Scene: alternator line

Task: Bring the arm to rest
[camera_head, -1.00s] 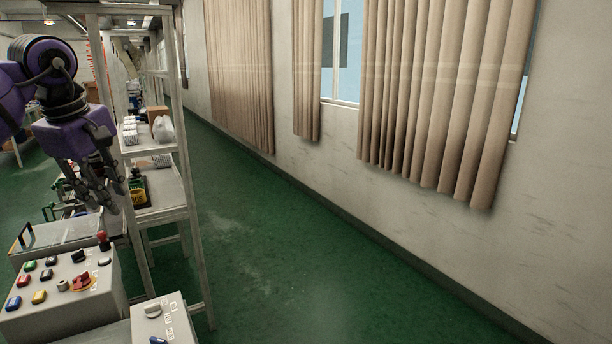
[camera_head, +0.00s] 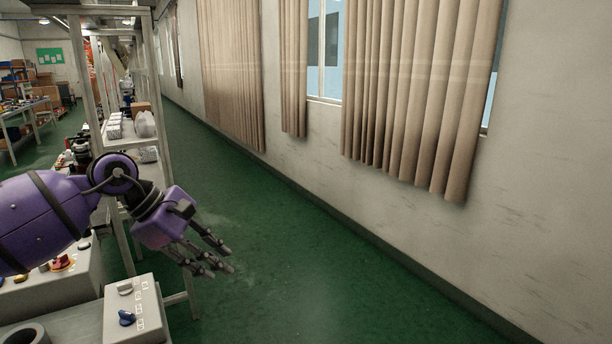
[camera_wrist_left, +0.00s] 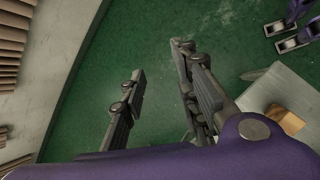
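My left gripper (camera_head: 212,258) is at the end of the purple left arm, which comes in from the left in the head view. It hangs over the green floor, to the right of the shelf frame and the control boxes. In the left wrist view its fingers (camera_wrist_left: 160,75) are spread apart with bare floor between them, so it is open and empty. My right gripper is not in the head view.
A metal shelf rack (camera_head: 183,240) stands left with white packs and a box. A control box (camera_head: 135,312) with a blue knob is at lower left. A curtained wall (camera_head: 330,150) runs along the right. The green floor (camera_head: 290,270) between is clear.

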